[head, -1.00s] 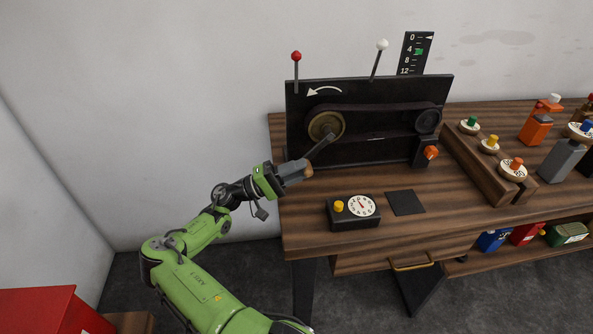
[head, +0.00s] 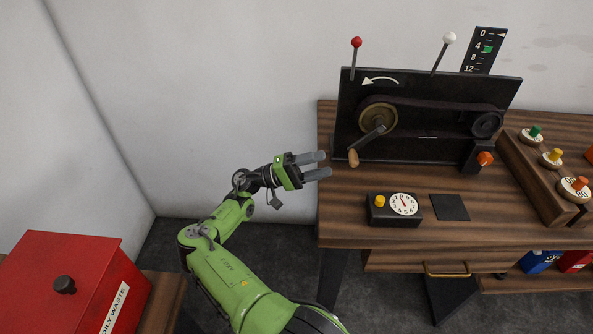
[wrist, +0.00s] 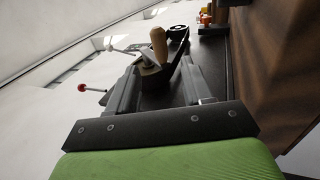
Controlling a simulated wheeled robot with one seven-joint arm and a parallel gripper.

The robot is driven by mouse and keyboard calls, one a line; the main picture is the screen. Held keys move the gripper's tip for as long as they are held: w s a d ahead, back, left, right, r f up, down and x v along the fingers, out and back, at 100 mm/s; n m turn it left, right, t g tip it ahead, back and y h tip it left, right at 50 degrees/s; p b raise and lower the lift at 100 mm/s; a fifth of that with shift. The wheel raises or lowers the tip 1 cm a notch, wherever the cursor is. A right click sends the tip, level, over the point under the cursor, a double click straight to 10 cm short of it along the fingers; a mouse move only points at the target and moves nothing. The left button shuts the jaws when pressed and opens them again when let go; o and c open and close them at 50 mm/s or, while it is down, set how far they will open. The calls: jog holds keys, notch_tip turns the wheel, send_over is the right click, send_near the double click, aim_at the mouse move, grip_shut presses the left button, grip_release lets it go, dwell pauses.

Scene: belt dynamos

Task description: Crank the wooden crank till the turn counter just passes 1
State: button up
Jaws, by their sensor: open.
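The wooden crank handle (head: 353,158) hangs at the lower left of a brass wheel (head: 377,117) on the black dynamo panel (head: 430,90). It also shows in the wrist view (wrist: 159,44), ahead of the fingers. My gripper (head: 322,164) is open and empty, left of the handle with a gap between them. Its two grey fingers also show in the wrist view (wrist: 160,82). A white round dial (head: 404,204) with a needle sits on a small black box on the table; its figures are too small to read.
A white arrow on the panel points left. Red-topped (head: 356,42) and white-topped (head: 449,38) levers rise behind it. A 0-to-12 scale (head: 484,50) has a green mark near 4. The wooden table (head: 345,215) holds a black pad (head: 450,207). A red bin (head: 70,290) stands lower left.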

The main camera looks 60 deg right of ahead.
jog(key=b+v, duration=0.1)
jog(key=v, duration=0.8)
jog(key=shift+b, duration=0.4)
